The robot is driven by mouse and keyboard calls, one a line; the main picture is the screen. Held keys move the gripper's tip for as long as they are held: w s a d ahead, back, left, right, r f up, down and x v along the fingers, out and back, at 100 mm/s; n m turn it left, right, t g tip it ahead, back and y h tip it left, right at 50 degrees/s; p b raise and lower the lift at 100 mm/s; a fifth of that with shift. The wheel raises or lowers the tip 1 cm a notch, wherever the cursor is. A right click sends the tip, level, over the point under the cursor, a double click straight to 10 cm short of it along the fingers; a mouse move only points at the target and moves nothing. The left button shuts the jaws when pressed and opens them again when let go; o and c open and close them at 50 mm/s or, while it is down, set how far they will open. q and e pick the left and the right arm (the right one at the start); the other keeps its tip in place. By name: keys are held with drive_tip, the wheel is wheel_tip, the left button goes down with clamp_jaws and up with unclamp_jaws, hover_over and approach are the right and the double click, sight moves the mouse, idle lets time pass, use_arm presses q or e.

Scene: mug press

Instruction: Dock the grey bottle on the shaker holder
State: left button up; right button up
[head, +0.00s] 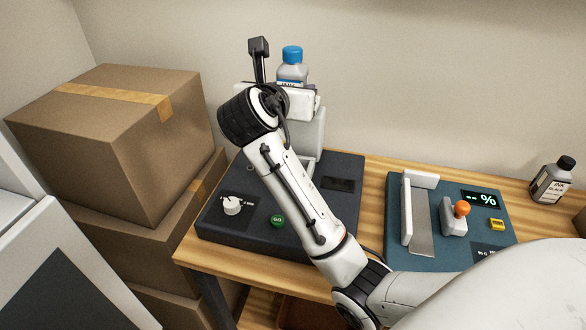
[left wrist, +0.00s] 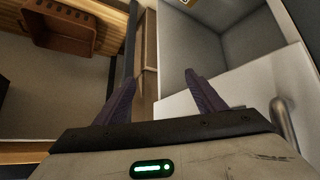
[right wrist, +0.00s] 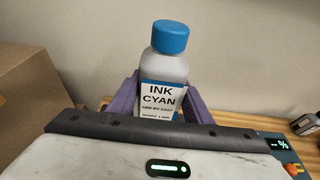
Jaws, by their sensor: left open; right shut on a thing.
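The grey bottle (head: 291,73) has a blue cap and a label reading INK CYAN. It stands upright high over the back of the dark shaker machine (head: 235,187). The bottle (right wrist: 163,68) fills the middle of the right wrist view, between the purple fingers of my right gripper (right wrist: 160,95), which is shut on it. My right wrist hides the bottle's lower part and the holder area in the head view, so I cannot tell whether the bottle touches the holder. My left gripper (left wrist: 162,78) is open and empty, away from the bottle, and out of the head view.
The shaker has a white knob (head: 232,205) and a green GO button (head: 278,221). A teal device (head: 480,240) with an orange-topped lever stands to its right. A black ink bottle (head: 553,181) is at the far right. Cardboard boxes (head: 110,135) are stacked at the left.

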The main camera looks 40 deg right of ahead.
wheel_tip(320, 180, down, 18)
drive_tip(key=shift+w+d+r+b, duration=0.15)
drive_tip(key=shift+b, duration=1.1)
drive_tip(key=o, duration=1.4)
drive_tip(key=shift+o, duration=0.2)
drive_tip(key=v, duration=0.7)
drive_tip(key=shift+a+r, duration=0.1)
drive_tip(key=shift+a, duration=0.15)
